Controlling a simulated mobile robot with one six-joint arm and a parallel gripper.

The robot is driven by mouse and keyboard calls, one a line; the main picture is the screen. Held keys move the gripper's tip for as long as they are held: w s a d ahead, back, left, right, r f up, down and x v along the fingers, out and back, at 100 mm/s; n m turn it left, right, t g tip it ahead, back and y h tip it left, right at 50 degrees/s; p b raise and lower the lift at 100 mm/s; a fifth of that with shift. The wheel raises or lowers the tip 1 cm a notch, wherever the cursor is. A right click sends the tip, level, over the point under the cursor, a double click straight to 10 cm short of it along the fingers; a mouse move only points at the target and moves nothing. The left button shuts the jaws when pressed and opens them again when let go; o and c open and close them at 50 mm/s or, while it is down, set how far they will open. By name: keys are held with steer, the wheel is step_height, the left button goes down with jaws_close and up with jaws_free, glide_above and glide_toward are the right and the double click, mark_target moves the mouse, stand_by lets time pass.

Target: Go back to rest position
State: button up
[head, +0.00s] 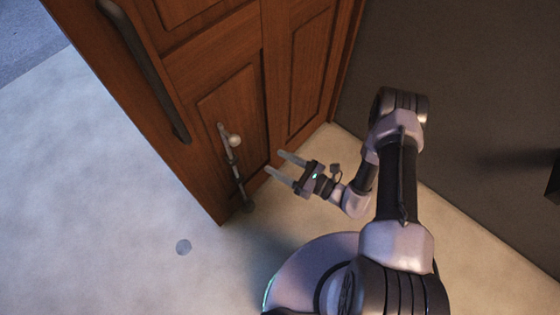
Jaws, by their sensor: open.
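My gripper (280,164) is in the head view, right of the middle. Its two fingers are apart and point left, toward a brown wooden door. Nothing shows between the fingers. My arm reaches up from my base at the bottom right and bends back down to the gripper. The gripper appears apart from the door, though the exact gap is hard to tell.
The panelled wooden door (205,75) has a long dark handle (145,72) and a thin metal rod with a pale knob (235,141). A dark wall (480,90) stands at the right.

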steer(key=s+a+r+n+g+b, duration=0.1)
steer(key=s+r+n+g, duration=0.1)
steer(key=r+n+g, duration=0.6)
steer(key=s+a+r+n+g, duration=0.2)
steer(key=r+n+g, duration=0.15)
steer(key=r, duration=0.85)
steer(key=s+d+r+n+t+h+b, duration=0.2)
steer(key=s+d+r+n+t+h, duration=0.6)
steer(key=d+r+h, duration=0.5)
steer(key=s+d+n, duration=0.1)
steer(key=s+n, duration=0.1)
steer(key=s, duration=0.1)
steer(key=shift+r+h, duration=0.35)
steer(key=shift+h, duration=0.05)
steer(key=shift+s+t, duration=0.1)
steer(key=shift+t, duration=0.15)
